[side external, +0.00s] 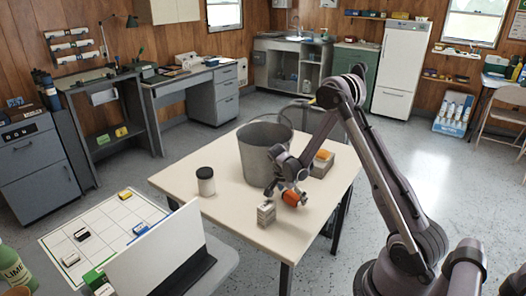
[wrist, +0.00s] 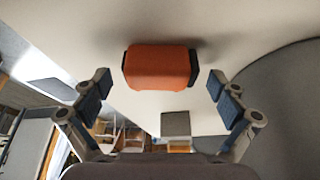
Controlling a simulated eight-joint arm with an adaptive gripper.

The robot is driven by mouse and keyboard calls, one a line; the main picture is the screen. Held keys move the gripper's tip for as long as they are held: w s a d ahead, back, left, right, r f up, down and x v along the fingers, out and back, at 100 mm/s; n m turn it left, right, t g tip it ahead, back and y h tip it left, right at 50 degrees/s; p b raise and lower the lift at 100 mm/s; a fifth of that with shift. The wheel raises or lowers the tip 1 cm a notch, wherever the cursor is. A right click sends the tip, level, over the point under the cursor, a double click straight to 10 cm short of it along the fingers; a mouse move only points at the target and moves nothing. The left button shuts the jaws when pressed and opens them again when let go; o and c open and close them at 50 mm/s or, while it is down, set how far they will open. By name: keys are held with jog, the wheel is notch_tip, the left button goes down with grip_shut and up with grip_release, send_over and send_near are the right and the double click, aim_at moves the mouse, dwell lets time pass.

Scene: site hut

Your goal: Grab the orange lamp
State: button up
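The orange lamp (side external: 291,198) lies on the cream table (side external: 240,215), in front of the grey bucket. In the wrist view the lamp (wrist: 160,67) is an orange block with dark ends, on the pale tabletop. My gripper (side external: 285,188) is low over the table at the lamp. In the wrist view my gripper (wrist: 160,84) is open, with one finger on each side of the lamp and a clear gap at both sides. The gripper partly hides the lamp in the side view.
The grey bucket (side external: 262,150) stands close behind my gripper, and its wall (wrist: 290,110) fills the right of the wrist view. A dark-lidded jar (side external: 206,182) stands left; a box (side external: 322,165) stands right.

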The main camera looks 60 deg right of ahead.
jog(key=c, duration=0.6)
jog(key=shift+r, duration=0.1)
jog(key=shift+c, duration=0.2)
